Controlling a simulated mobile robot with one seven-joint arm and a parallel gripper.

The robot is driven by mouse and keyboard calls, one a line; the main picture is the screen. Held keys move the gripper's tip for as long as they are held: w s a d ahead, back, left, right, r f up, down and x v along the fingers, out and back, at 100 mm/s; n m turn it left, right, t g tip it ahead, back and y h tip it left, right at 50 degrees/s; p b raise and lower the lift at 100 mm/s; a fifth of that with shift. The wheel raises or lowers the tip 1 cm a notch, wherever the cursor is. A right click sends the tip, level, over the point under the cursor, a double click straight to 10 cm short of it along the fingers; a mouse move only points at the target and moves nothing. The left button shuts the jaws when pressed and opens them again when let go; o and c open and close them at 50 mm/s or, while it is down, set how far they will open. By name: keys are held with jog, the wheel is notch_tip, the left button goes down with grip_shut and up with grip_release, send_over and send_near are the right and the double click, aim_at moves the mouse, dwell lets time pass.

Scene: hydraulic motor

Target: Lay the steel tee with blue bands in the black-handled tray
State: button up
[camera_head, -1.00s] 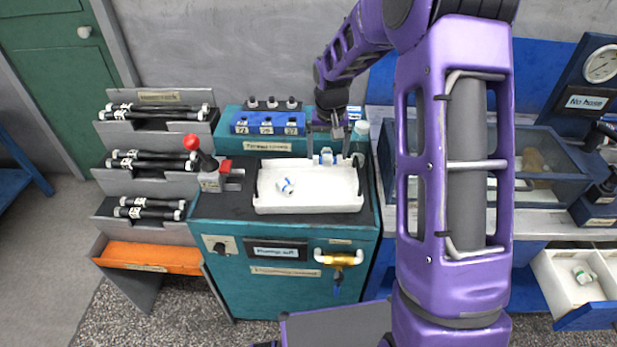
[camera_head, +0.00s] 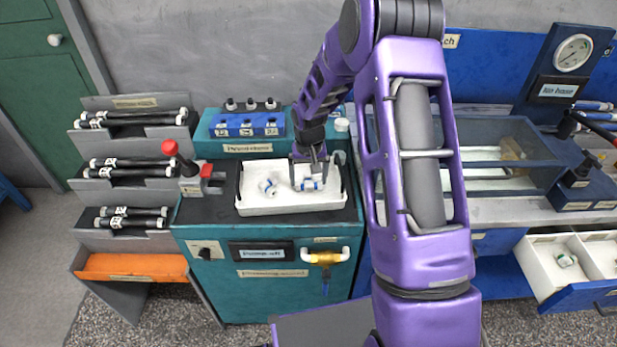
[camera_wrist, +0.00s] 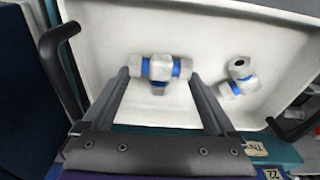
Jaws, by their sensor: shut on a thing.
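The steel tee with blue bands (camera_head: 309,186) is in my gripper (camera_head: 309,170), inside the white black-handled tray (camera_head: 290,207). In the wrist view the tee (camera_wrist: 159,70) lies crosswise between the two fingertips of my gripper (camera_wrist: 160,82), which are shut on it. It is low over the tray floor (camera_wrist: 165,110); I cannot tell whether it touches. A second similar tee with blue bands (camera_head: 268,187) lies in the tray to the left. In the wrist view that second tee (camera_wrist: 238,78) shows at the right, clear of my fingers.
The tray stands on a teal cabinet (camera_head: 280,235). A red-knobbed lever (camera_head: 187,168) is left of the tray, and a blue block (camera_head: 247,124) is behind it. Rods (camera_head: 130,170) fill the left rack. An open drawer (camera_head: 548,268) at right holds a fitting (camera_head: 566,259).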

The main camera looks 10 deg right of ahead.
aim_at(309, 185)
jog(key=o, duration=1.2)
jog(key=shift+f, duration=0.1)
jog(key=shift+o, duration=0.2)
notch_tip(309, 185, up, 12)
jog(key=s, duration=0.1)
jog(key=shift+s+p, duration=0.25)
jog(key=shift+p, duration=0.1)
jog(key=shift+a, duration=0.1)
